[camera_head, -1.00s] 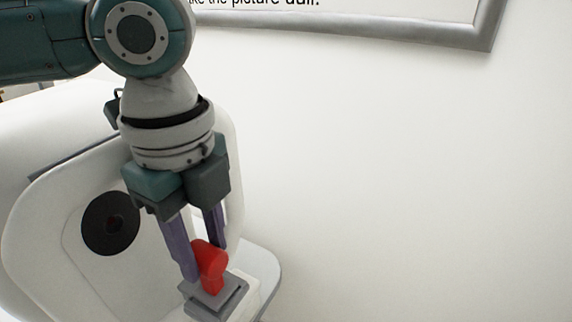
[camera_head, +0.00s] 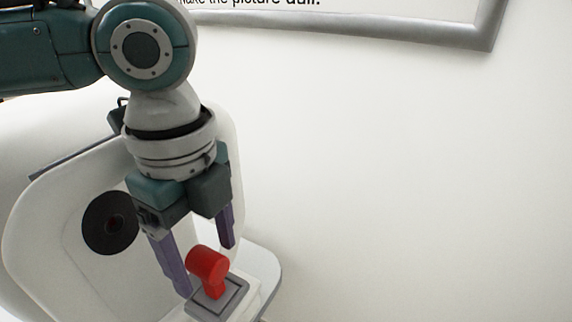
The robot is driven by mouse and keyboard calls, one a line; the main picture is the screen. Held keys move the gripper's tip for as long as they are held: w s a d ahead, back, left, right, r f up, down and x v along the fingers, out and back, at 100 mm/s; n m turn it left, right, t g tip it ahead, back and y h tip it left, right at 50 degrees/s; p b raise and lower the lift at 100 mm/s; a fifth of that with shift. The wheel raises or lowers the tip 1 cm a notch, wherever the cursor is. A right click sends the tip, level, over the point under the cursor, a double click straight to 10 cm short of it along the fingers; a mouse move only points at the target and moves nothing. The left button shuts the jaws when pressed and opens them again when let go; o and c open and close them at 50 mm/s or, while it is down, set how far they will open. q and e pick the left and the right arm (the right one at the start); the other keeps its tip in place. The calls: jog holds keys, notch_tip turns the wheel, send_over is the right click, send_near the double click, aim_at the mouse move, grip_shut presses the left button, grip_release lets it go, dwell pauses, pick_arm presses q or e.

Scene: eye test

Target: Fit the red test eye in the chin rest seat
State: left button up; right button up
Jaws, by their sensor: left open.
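The red test eye (camera_head: 208,264) stands upright on the grey square chin rest seat (camera_head: 234,299), its round head on top of a short stem. Its foot meets the seat, but how deep it sits I cannot tell. My left gripper (camera_head: 206,270) points down from above with its two purple fingers spread, one on each side of the eye. The right finger is clearly apart from the eye; the left finger is close beside the seat. My right gripper is not in view.
The white eye-test machine (camera_head: 60,215) with a round black lens (camera_head: 110,222) stands behind and left of the gripper. A grey-framed sign (camera_head: 400,35) hangs on the white wall above. The space to the right is clear.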

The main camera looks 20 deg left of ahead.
pick_arm(q)
notch_tip(320, 180, up, 10)
dwell(0.6)
